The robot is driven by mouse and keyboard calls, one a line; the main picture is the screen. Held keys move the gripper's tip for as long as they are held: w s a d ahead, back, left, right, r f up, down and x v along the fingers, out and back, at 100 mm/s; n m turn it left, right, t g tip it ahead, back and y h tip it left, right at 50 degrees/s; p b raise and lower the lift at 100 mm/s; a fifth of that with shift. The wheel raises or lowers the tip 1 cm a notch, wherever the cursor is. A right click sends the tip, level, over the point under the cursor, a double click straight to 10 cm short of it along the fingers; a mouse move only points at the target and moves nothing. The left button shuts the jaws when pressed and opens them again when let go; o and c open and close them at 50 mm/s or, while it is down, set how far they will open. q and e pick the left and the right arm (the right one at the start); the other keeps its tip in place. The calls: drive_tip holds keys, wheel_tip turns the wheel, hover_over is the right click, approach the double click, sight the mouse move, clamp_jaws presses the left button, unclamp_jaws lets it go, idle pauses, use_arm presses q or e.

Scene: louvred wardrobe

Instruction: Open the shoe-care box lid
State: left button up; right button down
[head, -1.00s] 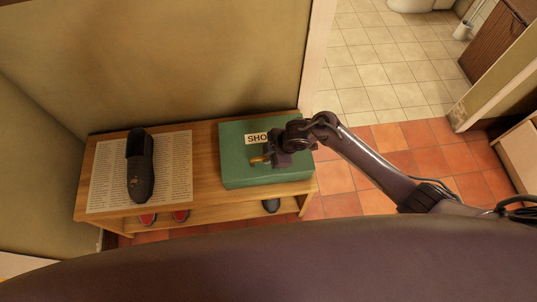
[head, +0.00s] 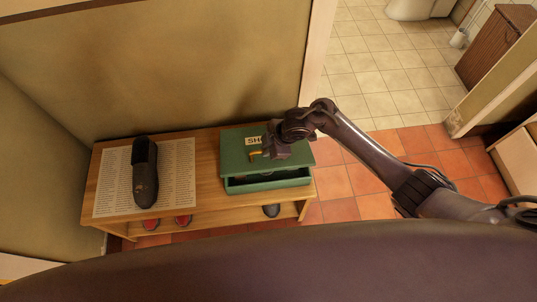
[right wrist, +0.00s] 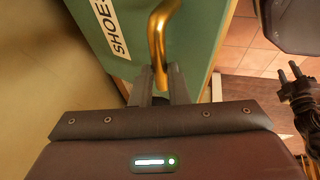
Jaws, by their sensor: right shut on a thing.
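The green shoe-care box (head: 268,185) stands on the right end of the wooden bench. Its lid (head: 234,160) is tilted partly up, with a dark gap along the front edge. A label starting "SHO" is on the lid; it also shows in the right wrist view (right wrist: 112,28). My right gripper (right wrist: 162,78) is shut on the brass handle (right wrist: 157,32) at the lid's front. The handle partly shows in the head view (head: 255,154). What looks like my left gripper (right wrist: 290,75) is at the right edge of the right wrist view, its jaws unclear.
A dark shoe (head: 145,172) lies on a printed sheet (head: 177,178) on the bench's (head: 207,185) left part. Red shoes (head: 151,224) and a dark shoe (head: 271,210) are on the lower shelf. A wall stands close behind the bench. Tiled floor (head: 335,183) is clear to the right.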

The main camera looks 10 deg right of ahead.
use_arm(q)
drive_tip(key=shift+r, duration=0.45)
use_arm(e)
drive_tip(key=w+r, duration=0.4)
drive_tip(key=w, duration=0.1)
use_arm(q)
drive_tip(key=shift+c, duration=0.5)
use_arm(e)
drive_tip(key=shift+d, duration=0.15)
